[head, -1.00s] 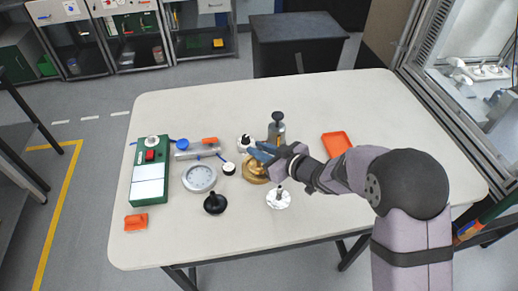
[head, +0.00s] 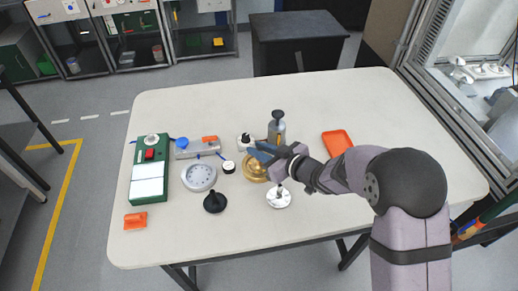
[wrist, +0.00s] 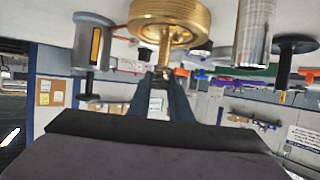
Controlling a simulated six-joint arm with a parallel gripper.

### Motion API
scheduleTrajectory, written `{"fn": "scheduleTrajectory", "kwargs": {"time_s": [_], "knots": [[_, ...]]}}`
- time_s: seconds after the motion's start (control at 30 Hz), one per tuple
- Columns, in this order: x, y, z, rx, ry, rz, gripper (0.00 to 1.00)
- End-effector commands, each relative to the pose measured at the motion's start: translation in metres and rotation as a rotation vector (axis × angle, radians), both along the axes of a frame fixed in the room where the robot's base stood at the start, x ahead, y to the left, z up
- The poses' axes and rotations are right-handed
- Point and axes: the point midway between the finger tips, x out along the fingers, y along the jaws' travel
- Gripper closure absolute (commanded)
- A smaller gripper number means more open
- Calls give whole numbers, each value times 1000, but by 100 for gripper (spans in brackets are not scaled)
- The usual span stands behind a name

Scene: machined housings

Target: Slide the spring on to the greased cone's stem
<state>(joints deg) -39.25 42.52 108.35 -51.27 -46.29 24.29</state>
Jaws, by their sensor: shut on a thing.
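My gripper (head: 263,152) is over the brass stepped part (head: 254,173) in the middle of the table. In the wrist view, which is upside down, the brass part (wrist: 168,14) has a narrow stem (wrist: 164,48) that reaches to my fingertips (wrist: 160,75). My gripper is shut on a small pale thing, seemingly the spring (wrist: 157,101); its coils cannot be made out. I cannot tell whether it is around the stem or only in line with it. Other stemmed parts are a black one (head: 214,202) and a silver one (head: 279,198). Grease cannot be made out on any.
A grey bottle with a black top (head: 277,130) stands just behind my gripper. A green box (head: 149,170) is farther left.

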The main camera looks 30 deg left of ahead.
Motion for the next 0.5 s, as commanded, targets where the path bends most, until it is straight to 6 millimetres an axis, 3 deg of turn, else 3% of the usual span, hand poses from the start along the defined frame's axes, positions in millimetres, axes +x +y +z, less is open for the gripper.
{"fn": "scheduleTrajectory", "kwargs": {"time_s": [0.37,0.4,0.5], "knots": [[0,0,-1,1,0,0,100],[0,0,-1,1,0,0,79],[0,0,-1,1,0,0,60]]}}
